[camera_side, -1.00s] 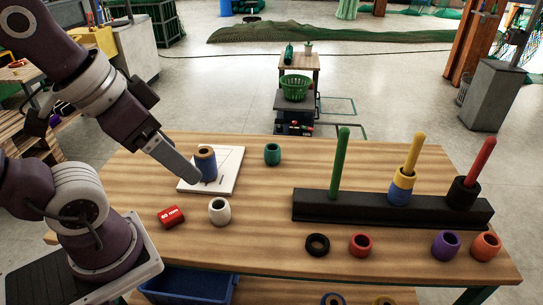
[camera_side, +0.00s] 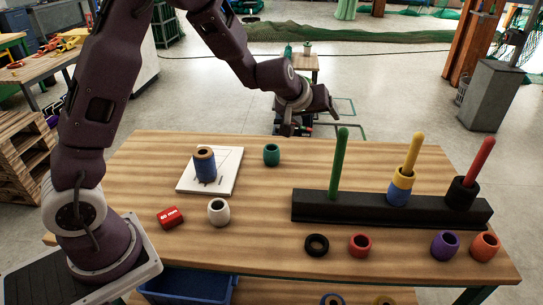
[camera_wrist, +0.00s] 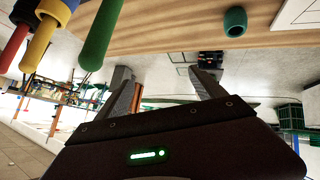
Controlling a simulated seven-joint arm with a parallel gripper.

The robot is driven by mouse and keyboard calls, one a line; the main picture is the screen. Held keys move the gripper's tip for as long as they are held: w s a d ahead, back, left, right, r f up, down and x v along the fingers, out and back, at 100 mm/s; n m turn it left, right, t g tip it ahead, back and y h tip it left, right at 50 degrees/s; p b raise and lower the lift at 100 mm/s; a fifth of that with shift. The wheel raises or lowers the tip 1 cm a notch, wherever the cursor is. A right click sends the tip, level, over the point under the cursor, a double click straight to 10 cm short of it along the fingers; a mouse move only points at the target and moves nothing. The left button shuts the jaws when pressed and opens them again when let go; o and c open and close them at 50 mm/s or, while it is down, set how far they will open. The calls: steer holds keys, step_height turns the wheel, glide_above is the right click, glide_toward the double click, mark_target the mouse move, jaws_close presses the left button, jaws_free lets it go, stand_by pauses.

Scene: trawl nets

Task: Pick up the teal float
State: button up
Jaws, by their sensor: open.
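The teal float (camera_side: 271,155) stands upright near the far edge of the wooden table, right of the white board. It also shows in the wrist view at the upper right (camera_wrist: 235,22), with its dark opening visible. My gripper (camera_side: 310,122) is raised near the table's far edge, up and to the right of the teal float and apart from it. In the wrist view my gripper (camera_wrist: 163,76) has its two fingers spread with nothing between them.
A black rack (camera_side: 390,209) holds green, yellow and red pegs; floats sit on the yellow and red ones. A white board (camera_side: 228,178) carries a blue-brown float (camera_side: 205,165). A white float (camera_side: 218,211), red block (camera_side: 170,216) and several loose floats lie nearer the front.

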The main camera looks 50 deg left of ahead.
mark_target(272, 158)
steer(key=a+f+n+y, duration=0.1)
steer(key=a+f+y, duration=0.2)
steer(key=f, duration=0.4)
steer(key=a+f+n+g+y, duration=0.1)
steer(key=a+f+y, duration=0.1)
steer(key=a+f, duration=0.4)
steer(key=a+f+n+y, duration=0.1)
steer(key=a+f+y, duration=0.2)
steer(key=a+f, duration=0.2)
steer(key=shift+a+f+n+g+y, duration=0.1)
steer(key=shift+f+n+g+y, duration=0.05)
steer(key=shift+f, duration=0.75)
steer(key=shift+a+f+n+g+y, duration=0.1)
steer(key=shift+f+n+g+y, duration=0.05)
steer(key=shift+f, duration=0.75)
steer(key=x, duration=0.4)
steer(key=s+x, duration=0.1)
steer(key=x, duration=0.1)
steer(key=shift+a+f, duration=0.35)
steer(key=shift+f, duration=0.1)
steer(key=shift+w+a+f, duration=0.2)
steer(key=shift+w+a, duration=0.1)
steer(key=shift+a, duration=0.05)
steer(key=c, duration=1.4)
